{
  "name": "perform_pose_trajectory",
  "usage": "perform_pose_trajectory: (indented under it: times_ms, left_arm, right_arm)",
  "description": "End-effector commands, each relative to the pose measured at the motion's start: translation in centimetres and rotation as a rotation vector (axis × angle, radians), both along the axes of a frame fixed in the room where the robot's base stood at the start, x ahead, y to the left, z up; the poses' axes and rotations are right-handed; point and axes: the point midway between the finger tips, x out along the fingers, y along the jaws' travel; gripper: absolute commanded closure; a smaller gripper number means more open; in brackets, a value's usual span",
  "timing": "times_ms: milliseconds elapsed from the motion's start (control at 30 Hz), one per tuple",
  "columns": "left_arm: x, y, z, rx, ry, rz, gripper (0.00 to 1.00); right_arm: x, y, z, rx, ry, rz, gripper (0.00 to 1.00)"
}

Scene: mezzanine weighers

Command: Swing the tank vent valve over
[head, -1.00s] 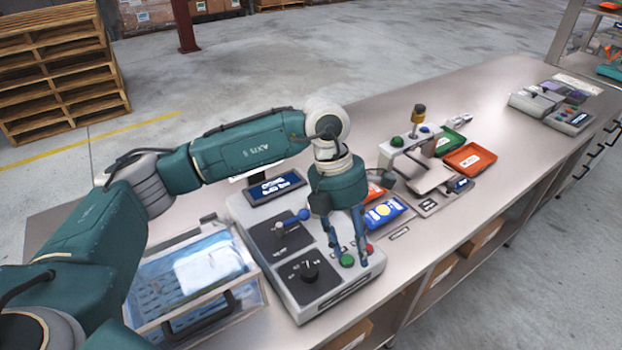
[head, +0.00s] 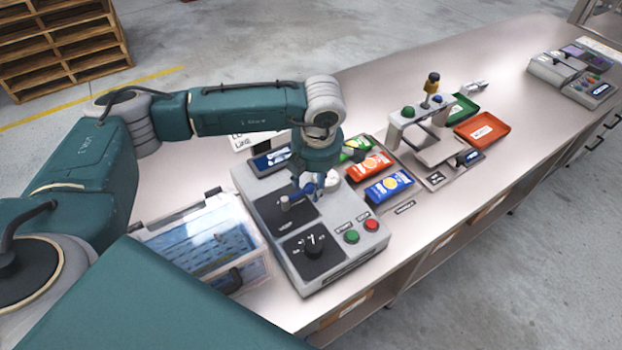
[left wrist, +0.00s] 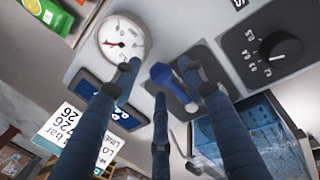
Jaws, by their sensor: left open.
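The vent valve is a blue lever with a grey pivot (head: 285,203) on the dark plate of a grey console (head: 335,262). In the left wrist view the blue lever (left wrist: 165,77) shows between my fingers. My left gripper (head: 308,187) is open, with its dark blue fingers down around the lever's handle end. In the left wrist view the open left gripper (left wrist: 165,85) has fingers on both sides of the lever; I cannot tell whether any finger touches it. The fingers partly hide the handle in the head view. My right gripper is not in view.
The console also bears a black dial (head: 313,243), a green button (head: 352,236), a red button (head: 371,224) and a round gauge (left wrist: 121,38). A clear bin (head: 205,245) stands left of it. Snack packets (head: 388,186) and a small press (head: 430,130) stand to the right.

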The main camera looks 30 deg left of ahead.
Motion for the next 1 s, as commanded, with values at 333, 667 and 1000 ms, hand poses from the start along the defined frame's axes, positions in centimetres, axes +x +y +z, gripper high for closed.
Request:
perform_pose_trajectory:
  times_ms: [333, 667, 1000]
  left_arm:
    - [0.15, 0.16, -1.32, -0.001, -0.001, -0.001, 0.58]
    - [0.16, 0.15, -1.27, -0.001, -0.001, 0.0, 1.0]
    - [0.46, 0.19, -1.29, -0.002, -0.002, 0.005, 1.0]
  right_arm:
    - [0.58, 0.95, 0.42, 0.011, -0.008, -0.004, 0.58]
    - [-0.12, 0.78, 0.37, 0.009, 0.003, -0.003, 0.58]
    - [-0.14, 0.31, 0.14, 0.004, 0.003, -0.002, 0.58]
